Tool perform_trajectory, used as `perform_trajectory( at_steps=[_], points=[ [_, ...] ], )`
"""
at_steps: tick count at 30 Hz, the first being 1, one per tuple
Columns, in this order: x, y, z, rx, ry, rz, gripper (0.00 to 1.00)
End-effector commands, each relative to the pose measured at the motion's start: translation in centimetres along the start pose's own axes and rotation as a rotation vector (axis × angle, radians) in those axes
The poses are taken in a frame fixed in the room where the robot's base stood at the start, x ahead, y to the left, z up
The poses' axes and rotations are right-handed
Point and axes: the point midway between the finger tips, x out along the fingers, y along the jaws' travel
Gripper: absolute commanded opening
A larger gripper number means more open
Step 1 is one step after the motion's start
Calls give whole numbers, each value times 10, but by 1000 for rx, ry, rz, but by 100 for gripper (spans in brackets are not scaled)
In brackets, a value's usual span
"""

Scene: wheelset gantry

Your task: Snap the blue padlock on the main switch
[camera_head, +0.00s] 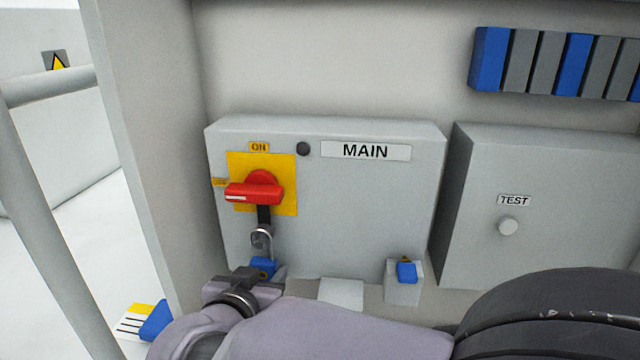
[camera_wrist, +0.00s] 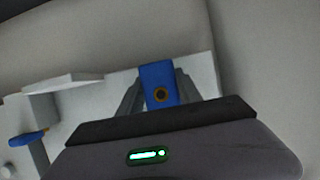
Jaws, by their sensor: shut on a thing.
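The main switch (camera_head: 258,190) is a red handle on a yellow plate, on the grey box marked MAIN. The handle lies level, its white mark at the left end by a small yellow label. A dark tab (camera_head: 263,214) with a metal ring-like end hangs below it. My gripper (camera_head: 262,276) is shut on the blue padlock (camera_head: 263,265), just below that tab. The padlock's grey shackle rises beside the ring; I cannot tell whether it passes through. In the wrist view the padlock's blue body (camera_wrist: 157,86), with a brass keyhole, sits between the fingers.
A second blue object (camera_head: 406,272) sits on a small grey block at the box's lower right. A grey TEST box (camera_head: 540,210) stands to the right. A blue and grey row of modules (camera_head: 555,65) is above. A grey rail (camera_head: 40,230) runs at the left.

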Motion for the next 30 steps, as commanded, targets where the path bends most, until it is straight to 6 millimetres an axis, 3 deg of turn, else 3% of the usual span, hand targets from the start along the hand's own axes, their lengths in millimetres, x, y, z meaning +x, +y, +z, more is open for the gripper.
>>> perform_trajectory(
  at_steps=[5, 6, 9, 18, 22, 26, 30],
  points=[
    [4, 0, -2, 0, 0, 0, 0],
    [4, 0, -2, 0, 0, 0, 45],
    [4, 0, -2, 0, 0, 0, 65],
    [4, 0, -2, 0, 0, 0, 67],
    [-6, -1, -3, 0, 0, -2, 67],
    [-34, -1, -5, 1, 1, -5, 67],
    [-78, -2, -6, 0, 1, -7, 67]
  ],
)
